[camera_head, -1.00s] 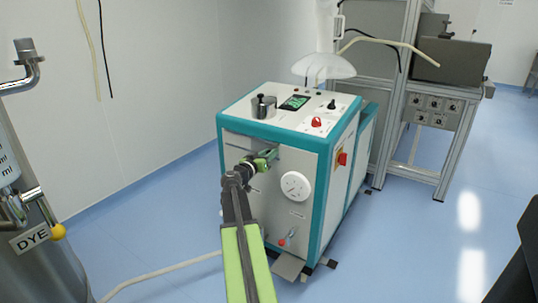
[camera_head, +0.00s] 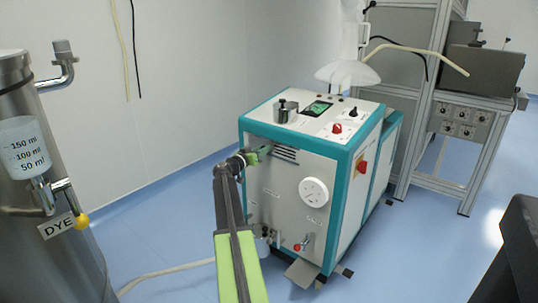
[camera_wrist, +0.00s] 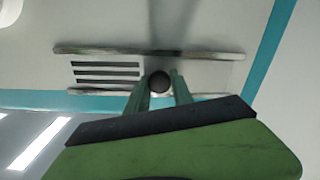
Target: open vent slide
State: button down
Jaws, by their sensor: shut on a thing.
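The vent slide is on the upper front panel of the white and teal machine (camera_head: 300,190). In the wrist view, its dark round knob (camera_wrist: 160,82) sits between the two green fingers of my gripper (camera_wrist: 160,88), which is shut on it. The plain slide plate (camera_wrist: 208,75) lies between two rails, on the knob's right. Several dark vent slots (camera_wrist: 107,73) show uncovered on the knob's left. In the head view, my gripper (camera_head: 257,154) is at the panel's upper left, and the vent slots (camera_head: 286,154) show just right of it. My fingers hide the knob there.
A round white dial (camera_head: 314,192) and a small red-knobbed valve (camera_head: 302,245) are lower on the same panel. A steel dye tank (camera_head: 70,255) with a yellow-knobbed tap stands at the left. A metal frame (camera_head: 480,165) stands behind at right.

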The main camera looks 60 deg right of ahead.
jog(key=shift+w, duration=0.35)
jog(key=c, duration=1.1)
grip_release()
jog(key=shift+s+d, duration=0.1)
jog(key=shift+s, duration=0.1)
jog(key=w+a, duration=0.2)
jog(key=a, duration=1.5)
jog(key=shift+w+a, duration=0.15)
jog(key=shift+w, duration=0.15)
